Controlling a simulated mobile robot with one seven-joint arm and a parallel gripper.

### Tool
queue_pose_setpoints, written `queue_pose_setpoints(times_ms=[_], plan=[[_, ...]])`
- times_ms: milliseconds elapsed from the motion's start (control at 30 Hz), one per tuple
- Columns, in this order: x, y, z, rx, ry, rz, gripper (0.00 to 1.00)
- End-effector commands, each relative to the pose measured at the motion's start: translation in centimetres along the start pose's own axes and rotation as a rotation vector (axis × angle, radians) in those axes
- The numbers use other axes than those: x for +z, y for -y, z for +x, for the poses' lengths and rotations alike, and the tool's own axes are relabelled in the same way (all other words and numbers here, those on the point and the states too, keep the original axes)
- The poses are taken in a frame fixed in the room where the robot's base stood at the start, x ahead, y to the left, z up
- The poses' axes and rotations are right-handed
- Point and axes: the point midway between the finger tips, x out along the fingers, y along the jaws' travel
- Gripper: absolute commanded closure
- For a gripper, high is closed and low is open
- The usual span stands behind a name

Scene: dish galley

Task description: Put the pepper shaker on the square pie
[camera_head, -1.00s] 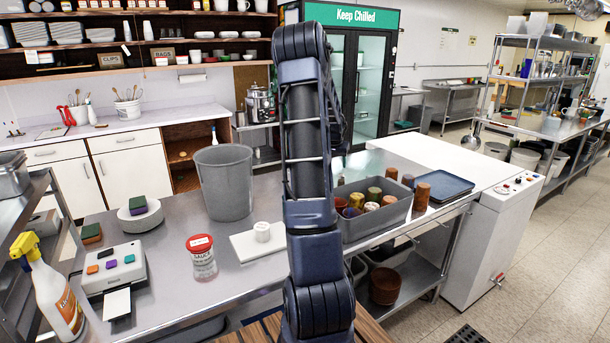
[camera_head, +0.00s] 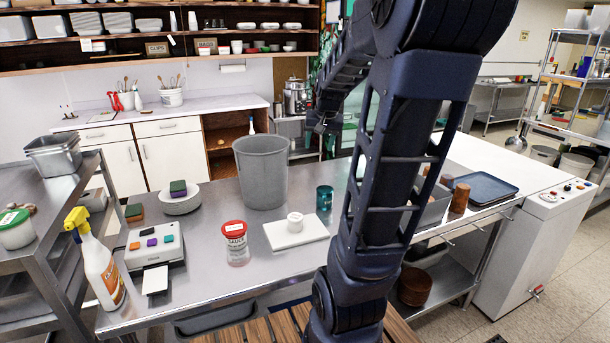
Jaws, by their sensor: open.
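No object here is clearly recognisable to me as the pepper shaker or the square pie. A flat white square slab (camera_head: 283,242) lies on the steel table with a small white round object (camera_head: 295,222) on it. A teal cup-like cylinder (camera_head: 324,197) stands just behind the slab. Brown cylinders (camera_head: 460,198) stand at the right beside a grey bin (camera_head: 436,210), which my arm partly covers. My gripper (camera_head: 322,129) appears as a small dark shape beyond the table, raised, empty as far as I can see, and apart from all these objects.
A blue tray (camera_head: 480,190) lies at right. Bare steel shows around the slab.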

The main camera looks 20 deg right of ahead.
Motion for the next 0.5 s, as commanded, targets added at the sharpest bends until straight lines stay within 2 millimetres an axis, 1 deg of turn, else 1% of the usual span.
queue_pose_setpoints(times_ms=[33,167,200,267,400,500], plan=[[1.6,0.9,-1.0,-0.01,-0.003,-0.033,0.44],[5.6,2.6,-2.9,-0.025,-0.002,-0.111,0.44],[6.9,3.0,-3.4,-0.029,-0.002,-0.135,0.44],[8.7,3.6,-4.0,-0.032,-0.003,-0.172,0.44],[13.2,4.5,-5.4,-0.036,-0.005,-0.257,0.44],[16.1,4.8,-6.0,-0.035,-0.008,-0.31,0.44]])
